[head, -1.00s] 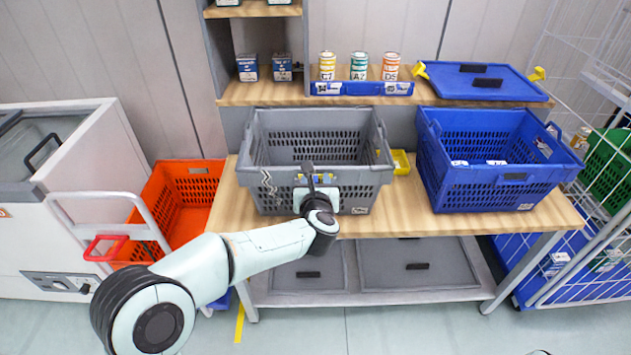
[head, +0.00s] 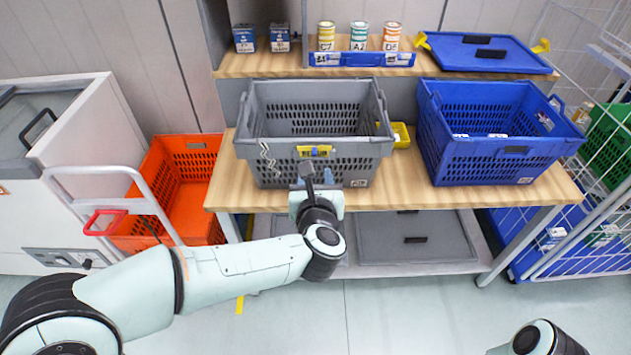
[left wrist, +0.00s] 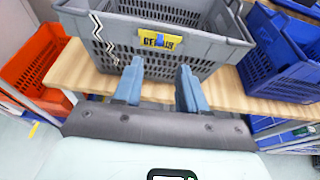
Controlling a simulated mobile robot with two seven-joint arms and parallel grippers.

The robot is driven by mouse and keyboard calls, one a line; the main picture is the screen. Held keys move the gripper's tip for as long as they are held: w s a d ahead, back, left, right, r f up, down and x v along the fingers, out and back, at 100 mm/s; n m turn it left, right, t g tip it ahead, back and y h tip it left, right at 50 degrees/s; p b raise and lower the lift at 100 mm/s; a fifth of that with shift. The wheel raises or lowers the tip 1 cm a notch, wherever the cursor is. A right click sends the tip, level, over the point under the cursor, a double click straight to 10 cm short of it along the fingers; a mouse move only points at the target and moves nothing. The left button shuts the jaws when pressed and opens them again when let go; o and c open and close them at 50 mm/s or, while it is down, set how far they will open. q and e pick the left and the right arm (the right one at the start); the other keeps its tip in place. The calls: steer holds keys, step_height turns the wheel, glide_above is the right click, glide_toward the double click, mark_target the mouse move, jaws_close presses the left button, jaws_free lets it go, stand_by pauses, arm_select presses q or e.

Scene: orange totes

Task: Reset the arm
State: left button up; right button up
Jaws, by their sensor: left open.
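My left arm comes in from the left in the head view. Its gripper (head: 307,176) is in front of the grey crate (head: 275,153), near the front edge of the wooden table. In the left wrist view the two blue fingers (left wrist: 156,82) are spread apart with nothing between them. The grey crate (left wrist: 190,58) stands just beyond them, with a yellow label on its front. Part of my right arm (head: 540,338) shows at the bottom right of the head view; its gripper is out of view.
A blue crate (head: 480,168) stands to the right on the table (head: 408,185). An orange tote (head: 190,215) and white trolley are on the left. Cans and boxes line the shelf (head: 260,66) above. A wire cage (head: 605,200) is at far right. The front floor is clear.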

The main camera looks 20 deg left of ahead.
arm_select(q)
step_height(320, 180, down, 24)
steer(key=s+m+g+h, duration=0.2)
steer(key=m+g+h, duration=0.1)
steer(key=m, duration=1.2)
steer(key=s+a+f+m+g+h, duration=0.1)
steer(key=s+f+m+g, duration=0.2)
steer(key=s+f+m, duration=0.35)
steer(key=s+a+f+m+g+h, duration=0.1)
steer(key=s+f+m+g, duration=0.2)
steer(key=f, duration=0.6)
steer(key=s+d+f+m+g+h, duration=0.1)
steer(key=s+f+m+g, duration=0.3)
steer(key=s, duration=0.8)
steer(key=s+d+f+m+g+h, duration=0.1)
steer(key=s+f+m+g+h, duration=0.1)
steer(key=s+f+m, duration=0.75)
step_height(320, 180, up, 15)
steer(key=n+p, duration=0.2)
steer(key=p, duration=1)
steer(key=shift+w+n, duration=0.35)
steer(key=shift+n, duration=0.05)
